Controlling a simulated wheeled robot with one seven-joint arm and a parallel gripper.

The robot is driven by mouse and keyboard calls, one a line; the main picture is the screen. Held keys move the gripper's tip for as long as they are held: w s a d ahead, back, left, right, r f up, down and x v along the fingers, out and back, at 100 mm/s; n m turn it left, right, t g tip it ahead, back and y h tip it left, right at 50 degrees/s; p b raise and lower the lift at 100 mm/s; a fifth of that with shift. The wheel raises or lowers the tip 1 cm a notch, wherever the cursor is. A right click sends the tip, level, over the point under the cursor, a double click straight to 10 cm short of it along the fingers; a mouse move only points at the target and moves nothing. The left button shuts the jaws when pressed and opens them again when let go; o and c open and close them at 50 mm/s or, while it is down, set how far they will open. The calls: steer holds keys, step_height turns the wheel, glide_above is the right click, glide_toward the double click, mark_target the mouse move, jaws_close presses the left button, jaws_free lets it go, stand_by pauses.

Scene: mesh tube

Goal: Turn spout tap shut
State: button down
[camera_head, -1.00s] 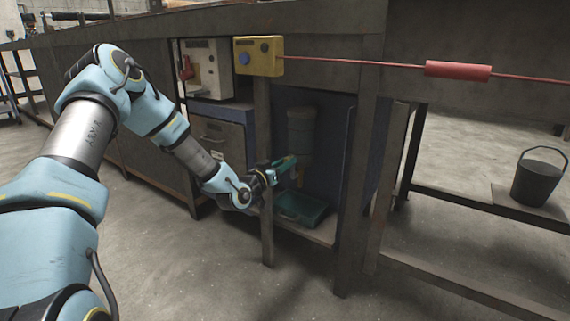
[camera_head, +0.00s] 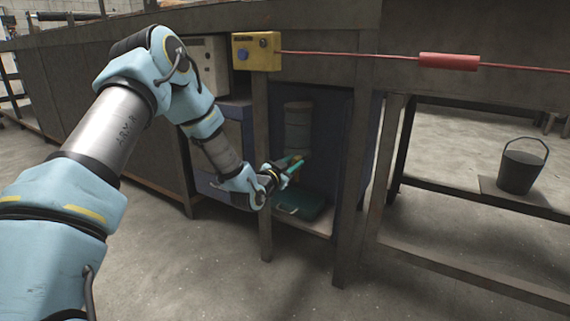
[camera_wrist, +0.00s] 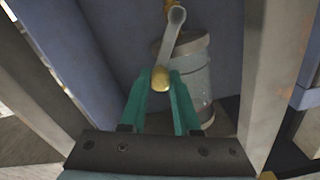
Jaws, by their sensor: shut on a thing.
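The grey tap lever (camera_wrist: 173,38) shows in the wrist view, with a rounded brass-coloured end (camera_wrist: 160,79) between my teal fingers. My gripper (camera_wrist: 161,76) is shut on that end. In the head view my gripper (camera_head: 296,160) reaches under the bench, just below a grey cylindrical vessel (camera_head: 298,125). The vessel (camera_wrist: 190,68) stands behind the lever in the wrist view. A small brass-coloured part (camera_head: 306,155) shows beside my fingertips in the head view. The tap's outlet and how far it is turned cannot be made out.
A green tray (camera_head: 303,205) lies below my gripper. Bench legs (camera_head: 352,180) stand close on both sides of the bay. A yellow box (camera_head: 257,52) with a red line is above. A dark bucket (camera_head: 522,168) stands at right.

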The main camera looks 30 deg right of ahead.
step_height(320, 180, down, 6)
steer(key=s+d+m+b, duration=0.1)
steer(key=m+b, duration=0.3)
steer(key=m, duration=0.7)
steer(key=shift+s+d+m+b, duration=0.25)
steer(key=shift+s+m+b, duration=0.1)
steer(key=shift+s, duration=0.55)
steer(key=shift+f, duration=0.1)
steer(key=c, duration=0.6)
jaws_free()
steer(key=p+v, duration=0.3)
steer(key=v, duration=0.8)
steer(key=shift+d, duration=0.1)
